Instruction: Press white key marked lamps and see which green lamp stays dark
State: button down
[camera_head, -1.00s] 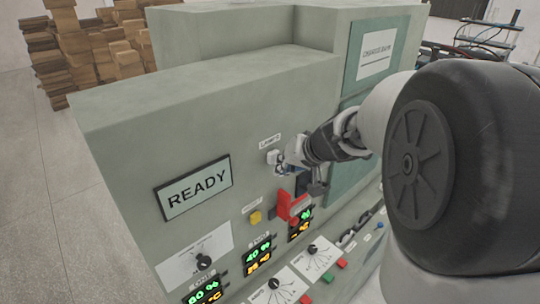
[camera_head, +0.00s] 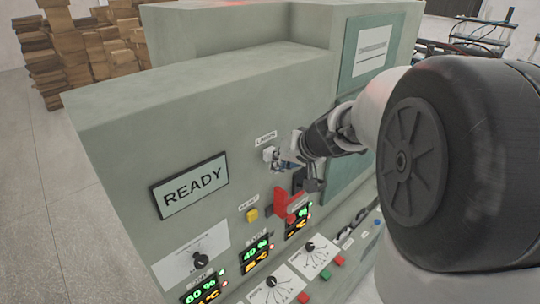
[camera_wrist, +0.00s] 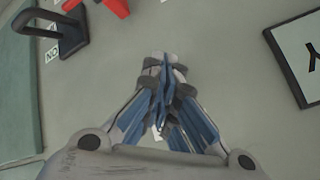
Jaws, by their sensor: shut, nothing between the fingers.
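The white key (camera_head: 269,154) sits on the green-grey panel under a label reading LAMPS (camera_head: 265,136). My gripper (camera_head: 283,161) is shut and empty, with its tips right beside the key; I cannot tell whether they touch. In the wrist view my gripper (camera_wrist: 163,65) has its fingers together close to the panel, and they largely hide the key. Small lamps stand beside the number displays: one (camera_head: 222,272) looks pale, another (camera_head: 308,217) looks reddish.
A READY screen (camera_head: 190,186) is left of the key. Dials and red and green buttons line the lower panel. My arm blocks the right side.

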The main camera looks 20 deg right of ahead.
jog(key=shift+s+d+b, duration=0.2)
jog(key=shift+s+b, duration=0.15)
jog(key=shift+s, duration=0.25)
jog(key=s+b, duration=0.1)
jog(key=s+d, duration=0.1)
jog(key=s, duration=0.1)
jog(key=s+b, duration=0.1)
jog(key=shift+s+d+b, duration=0.3)
jog(key=shift+s+d, duration=0.05)
dwell(0.7)
